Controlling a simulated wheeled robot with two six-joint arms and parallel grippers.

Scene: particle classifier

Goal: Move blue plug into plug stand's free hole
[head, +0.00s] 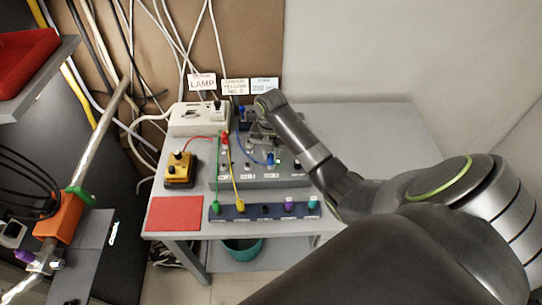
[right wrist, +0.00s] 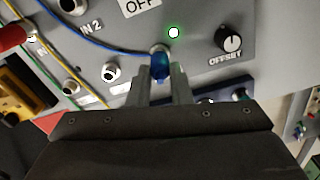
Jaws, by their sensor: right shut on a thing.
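The blue plug (head: 270,158) with its blue cable is at the grey control box (head: 215,180). In the right wrist view the blue plug (right wrist: 161,66) is between the fingertips of my right gripper (right wrist: 161,80), which is shut on it. The plug's tip is at a panel socket beside a lit green lamp; I cannot tell how deep it sits. The plug stand (head: 254,212) is the dark blue strip at the table's front. It holds green, yellow, purple and teal plugs, with a bare hole in the middle. My left gripper is not in view.
A yellow box (head: 180,169) and a red mat (head: 174,214) are on the left of the table. A white power unit (head: 200,119) stands at the back. Red, yellow and blue cables cross the control box. The table's right side (head: 385,135) is clear.

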